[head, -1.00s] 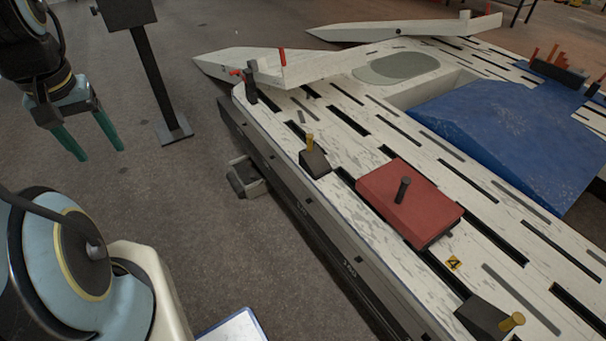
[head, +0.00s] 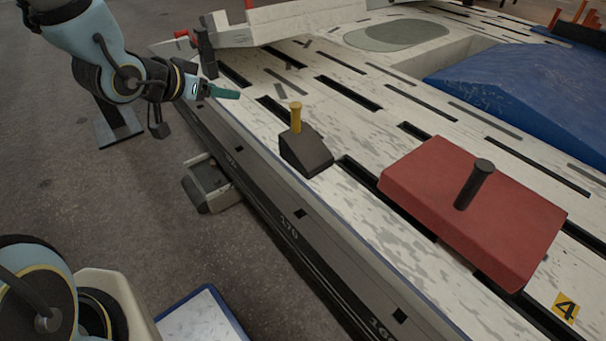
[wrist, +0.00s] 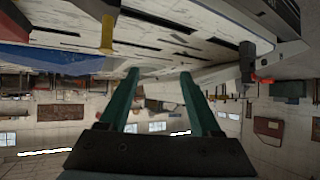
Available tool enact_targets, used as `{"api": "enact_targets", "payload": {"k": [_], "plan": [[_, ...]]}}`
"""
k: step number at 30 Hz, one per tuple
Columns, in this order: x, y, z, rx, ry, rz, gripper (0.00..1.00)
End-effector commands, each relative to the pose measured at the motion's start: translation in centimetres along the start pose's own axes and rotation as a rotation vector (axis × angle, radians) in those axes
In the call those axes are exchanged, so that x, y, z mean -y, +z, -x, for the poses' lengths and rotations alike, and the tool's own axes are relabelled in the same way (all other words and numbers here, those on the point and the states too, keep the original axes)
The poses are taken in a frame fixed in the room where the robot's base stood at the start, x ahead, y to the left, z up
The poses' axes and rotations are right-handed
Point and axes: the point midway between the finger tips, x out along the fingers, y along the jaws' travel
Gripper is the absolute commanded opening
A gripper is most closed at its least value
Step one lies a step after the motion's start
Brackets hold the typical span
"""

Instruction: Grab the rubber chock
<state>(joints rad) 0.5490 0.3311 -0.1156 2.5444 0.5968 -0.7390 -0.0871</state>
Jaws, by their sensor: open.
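The rubber chock (head: 306,153) is a dark wedge with an upright yellow peg handle, standing on the pale slotted bench deck near its left edge. It also shows at the upper left of the wrist view, which looks upside down, with its yellow peg (wrist: 107,34) hanging downward in the picture. My gripper (head: 232,94) has teal fingers and is above the deck's left edge, up and left of the chock and apart from it. In the wrist view the fingers (wrist: 159,72) are spread with nothing between them.
A red block (head: 430,205) with a dark peg lies right of the chock. A dark post (head: 206,55) with a red handle stands behind my gripper. A blue sloped panel (head: 520,110) is at right. A grey box-like part (head: 208,186) sits beside the bench, low down.

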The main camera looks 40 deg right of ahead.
Motion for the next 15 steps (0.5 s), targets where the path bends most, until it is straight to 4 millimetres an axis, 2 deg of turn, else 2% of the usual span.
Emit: {"api": "enact_targets", "payload": {"k": [1,6,9,15], "plan": [[-2.0,1.9,-2.3,-0.037,0.051,-0.021,0.65],[-6.5,2.6,-4.8,-0.142,0.176,-0.061,0.65],[-8.1,2.6,-5.3,-0.177,0.22,-0.073,0.65],[-9.4,2.3,-7.2,-0.199,0.248,-0.08,0.65]]}}
